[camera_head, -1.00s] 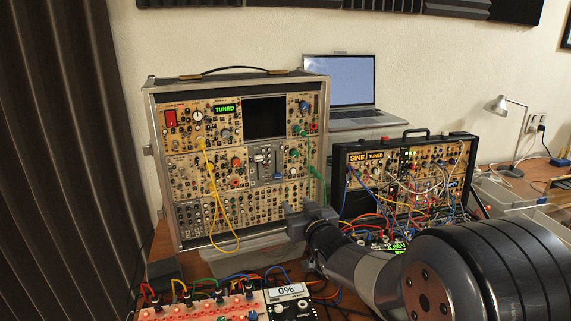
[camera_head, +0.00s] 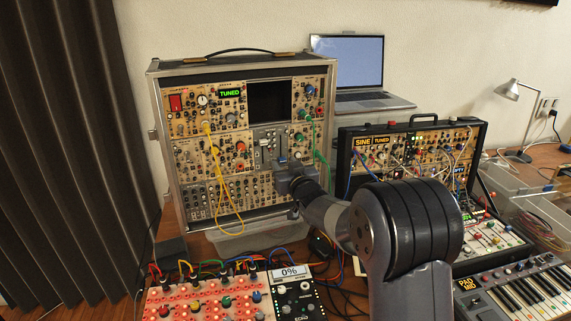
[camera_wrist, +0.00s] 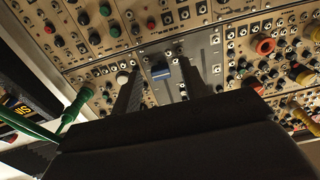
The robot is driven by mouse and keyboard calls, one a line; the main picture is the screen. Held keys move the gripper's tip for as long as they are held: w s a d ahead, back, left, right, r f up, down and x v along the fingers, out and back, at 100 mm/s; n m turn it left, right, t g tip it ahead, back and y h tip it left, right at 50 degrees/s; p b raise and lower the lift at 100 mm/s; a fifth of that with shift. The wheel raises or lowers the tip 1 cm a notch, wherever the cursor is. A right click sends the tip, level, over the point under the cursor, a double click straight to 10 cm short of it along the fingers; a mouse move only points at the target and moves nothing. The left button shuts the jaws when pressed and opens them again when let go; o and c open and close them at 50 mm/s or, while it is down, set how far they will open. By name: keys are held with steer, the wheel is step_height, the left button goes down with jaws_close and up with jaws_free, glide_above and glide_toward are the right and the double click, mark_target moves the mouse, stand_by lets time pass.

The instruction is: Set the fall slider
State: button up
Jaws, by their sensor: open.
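The grey slider module (camera_head: 268,136) sits in the tall synth case (camera_head: 170,215), right of centre. A blue slider cap (camera_head: 282,158) shows on its lower right part. My gripper (camera_head: 283,172) is in front of the module's lower edge. In the wrist view, turned about half round, the blue cap (camera_wrist: 161,72) shows between my two open dark fingers, with the grey panel (camera_wrist: 203,60) behind. I cannot tell whether the fingers touch the cap. The labels are too small to read, so I cannot confirm which slider is fall. My gripper's body hides the lower part of the panel.
A yellow cable (camera_head: 221,185) hangs left of my gripper and a green cable (camera_head: 318,158) lies close on its right. An orange knob (camera_wrist: 265,46) is beside the module. The smaller synth case (camera_head: 410,125) stands right. The box with a 0% display (camera_head: 289,272) is below.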

steer(key=shift+w+a, duration=0.1)
jaws_close()
stand_by(0.5)
